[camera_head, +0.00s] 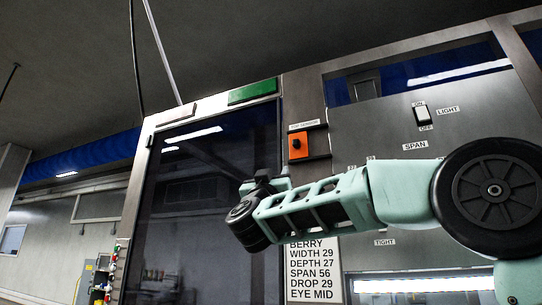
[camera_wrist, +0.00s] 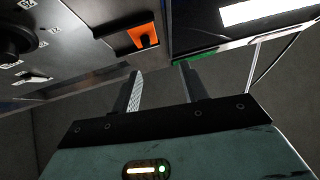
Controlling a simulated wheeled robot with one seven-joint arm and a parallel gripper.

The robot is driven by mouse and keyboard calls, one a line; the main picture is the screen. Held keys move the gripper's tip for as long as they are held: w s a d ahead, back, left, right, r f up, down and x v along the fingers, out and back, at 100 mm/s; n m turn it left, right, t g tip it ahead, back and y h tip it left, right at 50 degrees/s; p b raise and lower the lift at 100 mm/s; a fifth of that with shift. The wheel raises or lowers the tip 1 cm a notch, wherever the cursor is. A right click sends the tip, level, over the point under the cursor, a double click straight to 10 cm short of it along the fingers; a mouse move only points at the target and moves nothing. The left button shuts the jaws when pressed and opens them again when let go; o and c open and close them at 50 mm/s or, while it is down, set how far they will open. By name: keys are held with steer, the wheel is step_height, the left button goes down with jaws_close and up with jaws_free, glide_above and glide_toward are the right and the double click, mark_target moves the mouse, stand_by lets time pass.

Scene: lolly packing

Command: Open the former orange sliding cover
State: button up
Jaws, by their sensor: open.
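The orange sliding cover (camera_head: 297,146) is a small orange block on a dark mount, fixed to the metal panel just right of the dark glass door. A small label sits above it. In the wrist view, the orange cover (camera_wrist: 140,36) shows at the top, with a black part on its right side. My gripper (camera_wrist: 160,68) is open and empty, its two dark fingers apart. The cover lies beyond the left fingertip in that view, and no contact shows. In the head view my wrist is below and left of the cover; the fingertips are hard to make out there.
The dark glass door (camera_head: 200,210) has a green block (camera_head: 253,91) on its top frame. A light switch (camera_head: 421,115) is at the panel's upper right. A white text sign (camera_head: 313,270) hangs below my arm. The panel's lower part is partly hidden by my arm.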

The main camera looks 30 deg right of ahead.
mark_target(295, 145)
steer(key=w+d+r+m+g+h+p, duration=0.1)
steer(key=w+d+r+p, duration=0.1)
steer(key=d+r+p, duration=0.1)
steer(key=w+d+r+g+h+p, duration=0.1)
steer(key=w+d+r+p, duration=0.1)
steer(key=d+r+p, duration=0.2)
steer(key=w+d+r+m+g+h+p, duration=0.1)
steer(key=w+d+r+p, duration=0.1)
steer(key=r, duration=0.4)
steer(key=shift+w+d+r+m+p, duration=0.15)
steer(key=shift+d+m+p, duration=0.15)
steer(key=shift+d+p, duration=0.55)
steer(key=shift+w+d+r+p, duration=0.25)
steer(key=shift+d+p, duration=0.05)
steer(key=shift+c, duration=0.3)
